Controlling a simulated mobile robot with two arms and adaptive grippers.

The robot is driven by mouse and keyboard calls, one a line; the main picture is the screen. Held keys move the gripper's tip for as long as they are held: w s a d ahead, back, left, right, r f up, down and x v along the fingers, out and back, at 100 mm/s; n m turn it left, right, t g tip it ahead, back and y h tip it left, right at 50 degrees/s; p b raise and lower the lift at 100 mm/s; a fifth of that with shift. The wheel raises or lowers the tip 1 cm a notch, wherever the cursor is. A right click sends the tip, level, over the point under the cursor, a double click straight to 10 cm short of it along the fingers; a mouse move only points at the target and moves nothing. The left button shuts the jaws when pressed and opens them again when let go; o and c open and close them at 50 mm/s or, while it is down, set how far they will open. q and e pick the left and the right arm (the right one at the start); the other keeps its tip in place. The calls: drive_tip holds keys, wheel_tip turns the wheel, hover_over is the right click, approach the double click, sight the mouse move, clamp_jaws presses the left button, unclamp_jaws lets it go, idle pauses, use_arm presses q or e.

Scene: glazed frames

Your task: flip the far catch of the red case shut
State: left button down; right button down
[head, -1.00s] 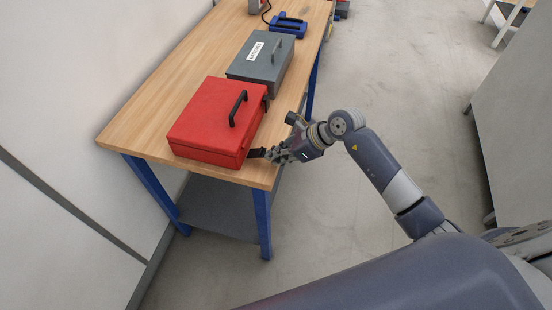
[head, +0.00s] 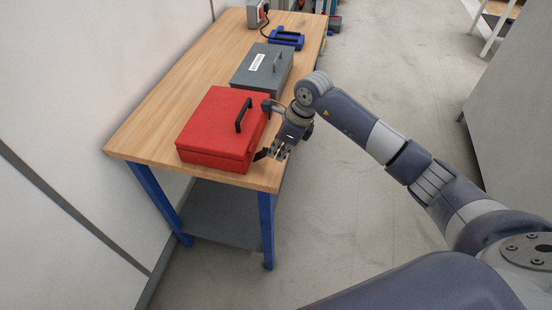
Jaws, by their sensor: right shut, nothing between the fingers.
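The red case (head: 215,118) stands on the wooden workbench with its lid down and a black handle (head: 243,115) on top. A dark catch (head: 261,155) sticks out at the near end of its right side. The far catch cannot be made out; a grey part of my right wrist covers that end of the side. My right gripper (head: 275,154) is just right of the case, near the near catch, fingers pointing down, shut and empty. I cannot tell whether it touches the catch. My left gripper is out of view.
A grey case (head: 258,72) with a white label stands behind the red one on the workbench (head: 160,113). A blue tool (head: 286,38) and a switch box (head: 256,13) lie farther back. Bare floor is free right of the bench.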

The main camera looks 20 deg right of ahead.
sight(262, 151)
drive_tip(key=shift+w+a+r+h, duration=0.25)
drive_tip(key=shift+a+r+h, duration=0.05)
drive_tip(key=shift+h, duration=0.1)
drive_tip(key=shift+w+a+r+b, duration=0.1)
drive_tip(key=shift+w+a+b, duration=0.1)
drive_tip(key=shift+b, duration=0.2)
drive_tip(key=shift+w+a+r+b, duration=0.2)
drive_tip(key=shift+w+r+b, duration=0.15)
drive_tip(key=shift+b, duration=0.35)
drive_tip(key=shift+w+a+r+b, duration=0.15)
drive_tip(key=shift+a+r+b, duration=0.3)
drive_tip(key=shift+b, duration=0.2)
drive_tip(key=shift+w+a+r+b, duration=0.5)
drive_tip(key=shift+a+b, duration=0.25)
drive_tip(key=shift+b, duration=0.1)
drive_tip(key=shift+r+p, duration=0.35)
drive_tip(key=shift+r, duration=0.45)
